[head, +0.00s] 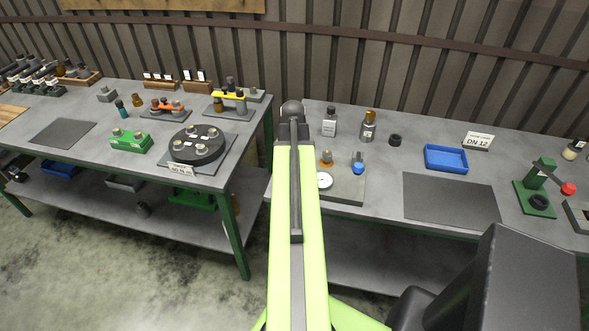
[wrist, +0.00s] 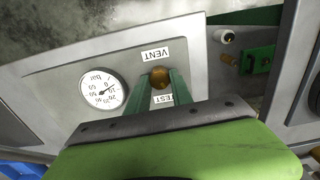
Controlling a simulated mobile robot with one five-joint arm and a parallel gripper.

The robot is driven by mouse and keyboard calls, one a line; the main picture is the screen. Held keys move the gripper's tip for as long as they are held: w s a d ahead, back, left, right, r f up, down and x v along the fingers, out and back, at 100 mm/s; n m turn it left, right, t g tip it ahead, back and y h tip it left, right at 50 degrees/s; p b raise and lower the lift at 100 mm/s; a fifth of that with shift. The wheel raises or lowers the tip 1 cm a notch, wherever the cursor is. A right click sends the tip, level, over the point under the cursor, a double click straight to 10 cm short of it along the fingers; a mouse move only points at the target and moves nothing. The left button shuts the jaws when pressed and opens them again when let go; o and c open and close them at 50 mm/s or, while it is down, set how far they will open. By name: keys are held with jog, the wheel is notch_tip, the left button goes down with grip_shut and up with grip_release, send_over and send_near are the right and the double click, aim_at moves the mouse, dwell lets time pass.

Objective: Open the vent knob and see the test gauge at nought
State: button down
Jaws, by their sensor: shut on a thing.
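In the wrist view the brass vent knob (wrist: 160,78) stands between the two green fingers of my gripper (wrist: 163,82), which is shut on it. The VENT label (wrist: 155,54) is beside the knob on a grey plate (wrist: 62,72). Another label, partly covered by my gripper, ends in "EST". The round white test gauge (wrist: 102,88), marked bar, is left of the knob. Its dark needle is visible, but I cannot read it surely. In the head view a white dial (head: 324,180) shows on a grey plate (head: 346,188) beside my arm; my fingers are not distinguishable there.
The right bench holds bottles (head: 330,123), a blue tray (head: 446,158), a DN 12 sign (head: 478,141) and a green hand press (head: 537,190). The left bench carries a black round fixture (head: 197,145). A dark mat (head: 450,199) is bare.

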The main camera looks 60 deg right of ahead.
jog(key=n, duration=0.5)
jog(key=shift+w+a+n, duration=0.15)
jog(key=shift+n, duration=0.15)
jog(key=n, duration=0.5)
jog(key=shift+n, duration=0.3)
jog(key=c, duration=1.1)
grip_release()
jog(key=shift+f, duration=0.1)
